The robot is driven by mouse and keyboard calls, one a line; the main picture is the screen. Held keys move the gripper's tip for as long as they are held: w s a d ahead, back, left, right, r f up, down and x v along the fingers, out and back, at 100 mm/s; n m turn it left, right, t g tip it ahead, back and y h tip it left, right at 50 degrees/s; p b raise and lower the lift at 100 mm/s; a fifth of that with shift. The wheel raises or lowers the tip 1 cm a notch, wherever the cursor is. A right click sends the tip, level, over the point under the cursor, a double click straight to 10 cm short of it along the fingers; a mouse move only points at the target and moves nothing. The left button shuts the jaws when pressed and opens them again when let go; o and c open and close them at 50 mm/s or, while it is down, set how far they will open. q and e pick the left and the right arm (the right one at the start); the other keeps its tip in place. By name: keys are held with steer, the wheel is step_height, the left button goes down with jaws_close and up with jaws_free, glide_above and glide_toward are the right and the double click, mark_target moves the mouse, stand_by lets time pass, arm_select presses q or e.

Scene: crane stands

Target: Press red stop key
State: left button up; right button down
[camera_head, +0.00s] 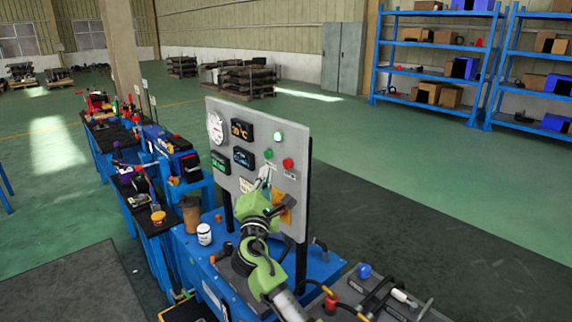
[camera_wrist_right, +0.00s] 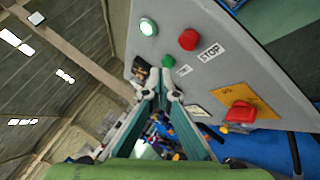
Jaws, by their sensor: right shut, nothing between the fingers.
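The red stop key (camera_head: 288,163) is a round red button on the right of a grey upright control panel (camera_head: 296,135). In the right wrist view the red stop key (camera_wrist_right: 188,40) is beside a STOP label (camera_wrist_right: 210,52). A green key (camera_head: 268,154) is to its left; it also shows in the wrist view (camera_wrist_right: 168,61). My right gripper (camera_head: 264,173) is shut and empty in front of the panel, below the green key and to the lower left of the red key. In the wrist view its fingertips (camera_wrist_right: 173,92) appear apart from the red key. My left gripper is out of view.
The panel has a white lamp (camera_head: 278,136), a gauge (camera_head: 215,128), displays and a red handle (camera_wrist_right: 240,112) on a yellow plate. A white can (camera_head: 204,234) and brown cup (camera_head: 190,214) stand left of my arm. Cables lie on the grey bench (camera_head: 345,287).

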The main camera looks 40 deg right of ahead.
mark_target(288, 164)
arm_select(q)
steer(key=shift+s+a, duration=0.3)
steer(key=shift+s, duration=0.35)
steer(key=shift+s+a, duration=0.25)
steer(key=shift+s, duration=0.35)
arm_select(e)
steer(key=d, duration=0.4)
steer(key=shift+w, duration=0.15)
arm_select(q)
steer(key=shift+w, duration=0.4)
arm_select(e)
steer(key=shift+d, duration=0.1)
steer(key=shift+d, duration=0.35)
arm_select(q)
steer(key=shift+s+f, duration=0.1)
arm_select(e)
steer(key=shift+w+d, duration=0.1)
steer(key=shift+d, duration=0.45)
steer(key=shift+a, duration=0.2)
stand_by(0.3)
steer(key=shift+a, duration=0.75)
